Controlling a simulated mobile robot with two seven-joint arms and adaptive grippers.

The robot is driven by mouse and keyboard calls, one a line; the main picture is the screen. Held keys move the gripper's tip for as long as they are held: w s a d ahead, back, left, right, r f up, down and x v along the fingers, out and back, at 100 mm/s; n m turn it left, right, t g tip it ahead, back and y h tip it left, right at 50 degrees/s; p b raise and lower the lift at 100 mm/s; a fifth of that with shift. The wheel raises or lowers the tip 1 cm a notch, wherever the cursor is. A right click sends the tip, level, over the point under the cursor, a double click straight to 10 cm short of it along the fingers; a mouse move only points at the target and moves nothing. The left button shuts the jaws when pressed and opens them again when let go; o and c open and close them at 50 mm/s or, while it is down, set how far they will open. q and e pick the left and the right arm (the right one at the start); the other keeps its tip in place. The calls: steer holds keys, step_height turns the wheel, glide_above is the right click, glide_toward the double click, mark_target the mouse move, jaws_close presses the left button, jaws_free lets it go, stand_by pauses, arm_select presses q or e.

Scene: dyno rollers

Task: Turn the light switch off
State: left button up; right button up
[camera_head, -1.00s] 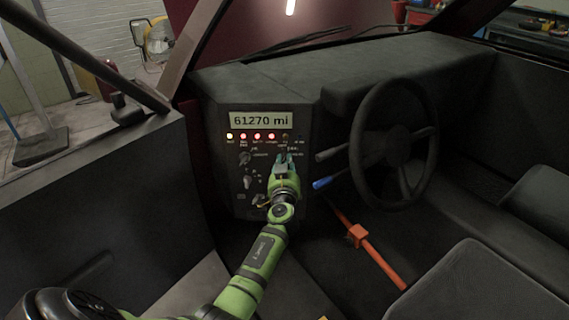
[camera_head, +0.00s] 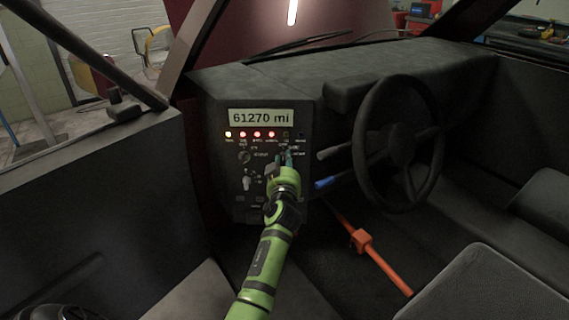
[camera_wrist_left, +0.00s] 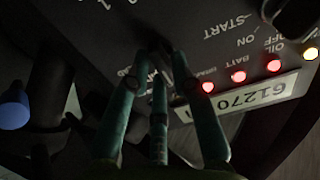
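The dashboard panel (camera_head: 225,200) carries a mileage display (camera_head: 261,117), a row of lamps, a round knob (camera_head: 245,157) and a lower pale lever or knob (camera_head: 247,180). I cannot tell which control is the light switch; the small labels are blurred. My left gripper (camera_head: 285,158) is at the panel's right side, below the lamps. In the left wrist view its three teal fingers (camera_wrist_left: 160,55) converge close to the panel; their tips hide what lies between them. A dark knob (camera_wrist_left: 295,16) beside START, ON and OFF lettering is apart from them. My right gripper is not in view.
The steering wheel (camera_head: 396,145) and a blue-tipped stalk (camera_head: 326,183) are close to the right of my left gripper. An orange bar (camera_head: 380,265) slants below the wheel. The door (camera_head: 90,190) and seat (camera_head: 490,290) border the space.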

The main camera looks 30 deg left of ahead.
arm_select(q)
steer(key=shift+o, duration=0.4)
steer(key=v, duration=0.7)
steer(key=shift+s, duration=0.25)
steer(key=shift+d, duration=0.1)
